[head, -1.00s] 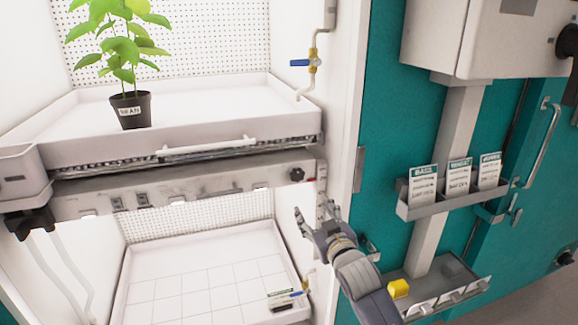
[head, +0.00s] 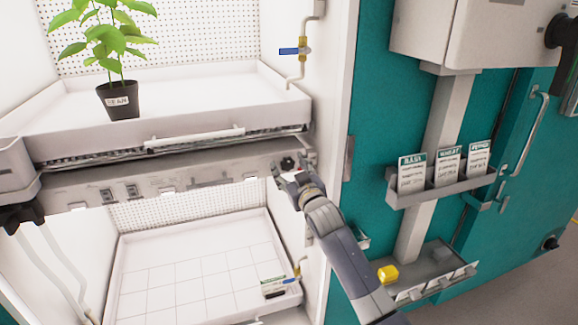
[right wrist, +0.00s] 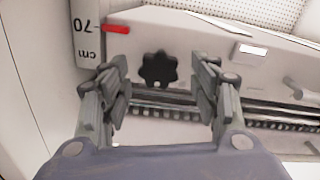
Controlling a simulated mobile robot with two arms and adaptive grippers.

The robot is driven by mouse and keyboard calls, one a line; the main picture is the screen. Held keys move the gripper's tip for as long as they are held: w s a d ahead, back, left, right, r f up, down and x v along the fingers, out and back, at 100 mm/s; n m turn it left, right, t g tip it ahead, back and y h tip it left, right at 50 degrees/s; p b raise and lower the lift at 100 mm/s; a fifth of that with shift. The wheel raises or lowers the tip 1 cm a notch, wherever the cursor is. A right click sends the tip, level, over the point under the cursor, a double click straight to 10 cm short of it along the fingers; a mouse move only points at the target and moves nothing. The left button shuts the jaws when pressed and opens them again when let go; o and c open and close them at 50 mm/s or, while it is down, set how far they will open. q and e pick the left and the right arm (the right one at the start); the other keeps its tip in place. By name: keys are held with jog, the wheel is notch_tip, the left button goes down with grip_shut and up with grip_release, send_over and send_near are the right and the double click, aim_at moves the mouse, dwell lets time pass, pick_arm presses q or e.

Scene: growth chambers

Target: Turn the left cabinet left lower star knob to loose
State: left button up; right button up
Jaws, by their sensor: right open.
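A small black star knob (head: 288,163) sits at the right end of the grey shelf beam (head: 225,170) in the open white cabinet. In the right wrist view the black star knob (right wrist: 158,69) shows lobed and whole, just beyond and between the fingertips. My right gripper (head: 292,178) is at the beam's right end, just below the knob. In the right wrist view my right gripper (right wrist: 163,95) is open, its fingers apart on either side of the knob and nothing held. I cannot tell whether they touch it. My left gripper is not in view.
A red marker (right wrist: 118,28) lies on a cm scale (right wrist: 85,40) beside the knob. A potted bean plant (head: 119,99) stands on the upper tray. A blue-handled valve (head: 295,51) is on the right wall. A card holder (head: 440,190) and yellow block (head: 388,274) are right of my arm.

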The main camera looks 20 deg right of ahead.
jog(key=shift+w, duration=0.5)
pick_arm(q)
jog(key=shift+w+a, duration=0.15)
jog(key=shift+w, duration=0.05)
pick_arm(e)
jog(key=shift+w, duration=0.1)
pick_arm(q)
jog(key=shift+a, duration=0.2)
pick_arm(e)
jog(key=c, duration=1.1)
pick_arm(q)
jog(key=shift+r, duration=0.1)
pick_arm(e)
jog(key=shift+o, duration=0.2)
